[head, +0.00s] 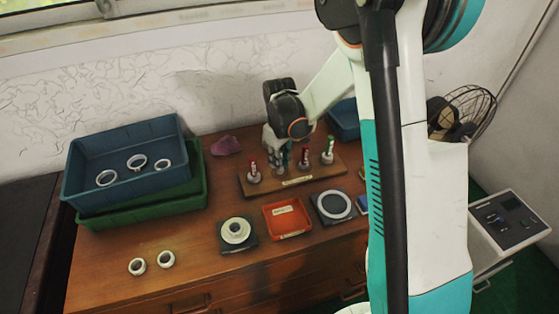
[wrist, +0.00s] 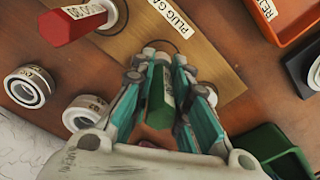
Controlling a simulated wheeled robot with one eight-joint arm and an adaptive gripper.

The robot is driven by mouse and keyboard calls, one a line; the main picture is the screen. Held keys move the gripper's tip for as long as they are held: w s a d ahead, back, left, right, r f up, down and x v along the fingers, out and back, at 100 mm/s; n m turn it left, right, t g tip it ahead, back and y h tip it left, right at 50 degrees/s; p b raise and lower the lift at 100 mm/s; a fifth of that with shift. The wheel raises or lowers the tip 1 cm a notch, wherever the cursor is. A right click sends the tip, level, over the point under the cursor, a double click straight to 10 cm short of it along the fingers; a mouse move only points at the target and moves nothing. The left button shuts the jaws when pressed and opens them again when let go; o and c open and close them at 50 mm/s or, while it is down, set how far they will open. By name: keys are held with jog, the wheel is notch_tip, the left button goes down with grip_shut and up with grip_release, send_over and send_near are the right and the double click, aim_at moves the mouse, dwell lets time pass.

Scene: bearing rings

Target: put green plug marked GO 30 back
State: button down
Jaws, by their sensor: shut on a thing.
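My gripper (wrist: 158,75) points down over the wooden plug board (wrist: 205,62), and its fingers are shut on the green handle of a plug (wrist: 156,100). A white label shows on the handle, but I cannot read its marking. The plug's grey lower end is at a dark circle on the board; I cannot tell whether it is in a hole or just above it. In the head view my gripper (head: 277,155) is over the board (head: 296,181), right of a red-handled plug (head: 253,169). Another red plug (head: 305,156) and a green plug (head: 328,151) stand to its right.
An orange-red tray (head: 288,218) and two dark square pads, one bearing a ring (head: 236,231), lie in front of the board. Stacked bins (head: 125,150) stand at left. The wrist view shows loose rings (wrist: 28,88) beside the board and a green bin (wrist: 270,145).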

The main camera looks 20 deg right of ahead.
jog(key=shift+f, duration=0.2)
jog(key=c, duration=1.5)
grip_release()
jog(key=shift+c, duration=0.2)
jog(key=shift+r, duration=0.2)
notch_tip(320, 180, up, 12)
jog(key=p, duration=0.4)
jog(key=shift+r, duration=0.1)
jog(key=s+r+m+t, duration=0.3)
jog(key=s+r, duration=0.7)
jog(key=r, duration=0.1)
jog(key=s+r+m+t, duration=0.2)
jog(key=s+m+t, duration=0.1)
jog(key=s, duration=1)
jog(key=shift+t, duration=0.6)
